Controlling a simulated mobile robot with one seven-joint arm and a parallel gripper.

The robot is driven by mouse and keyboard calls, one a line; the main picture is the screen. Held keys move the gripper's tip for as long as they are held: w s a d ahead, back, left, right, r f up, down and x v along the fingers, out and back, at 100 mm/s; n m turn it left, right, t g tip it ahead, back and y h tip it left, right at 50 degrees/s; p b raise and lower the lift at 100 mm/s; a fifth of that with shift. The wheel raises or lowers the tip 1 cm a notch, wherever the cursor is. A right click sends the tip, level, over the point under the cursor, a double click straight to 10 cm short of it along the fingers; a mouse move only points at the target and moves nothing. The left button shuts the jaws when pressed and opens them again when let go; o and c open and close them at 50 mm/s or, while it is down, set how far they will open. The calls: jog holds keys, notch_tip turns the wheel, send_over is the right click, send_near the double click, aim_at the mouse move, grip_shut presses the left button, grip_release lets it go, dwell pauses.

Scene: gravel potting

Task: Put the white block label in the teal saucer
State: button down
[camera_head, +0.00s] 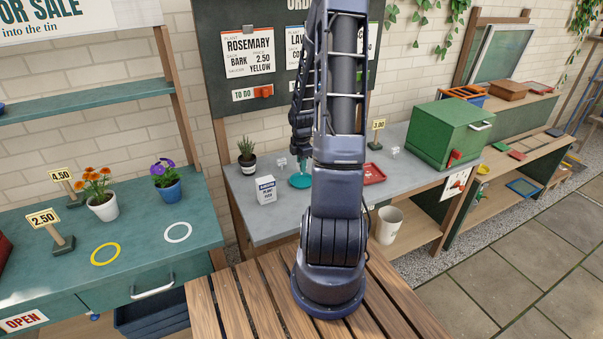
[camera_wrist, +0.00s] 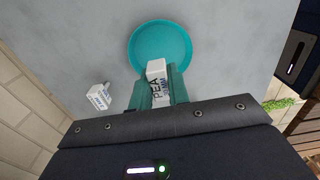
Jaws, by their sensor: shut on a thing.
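My gripper (camera_wrist: 160,84) is shut on a white block label (camera_wrist: 157,70) with dark lettering that starts "PEA". The teal saucer (camera_wrist: 160,28) lies flat on the grey counter, just beyond the fingertips in the wrist view. The block's far end overlaps the saucer's near rim in that picture; its height above the saucer cannot be told. No other thing shows in the saucer. In the head view the teal saucer (camera_head: 299,182) is partly behind my arm, below my gripper (camera_head: 303,160). The held block is not clearly seen there.
Another white block label (camera_wrist: 98,97) lies left of my gripper; a white block (camera_head: 281,162) shows left of the saucer in the head view. A white plant food box (camera_head: 266,190), a potted plant (camera_head: 246,154), a red tray (camera_head: 374,174) and a green box (camera_head: 447,135) stand around.

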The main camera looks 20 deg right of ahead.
jog(key=shift+f, duration=1.9)
jog(key=shift+f, duration=0.1)
jog(key=c, duration=1.3)
grip_release()
jog(key=shift+c, duration=0.2)
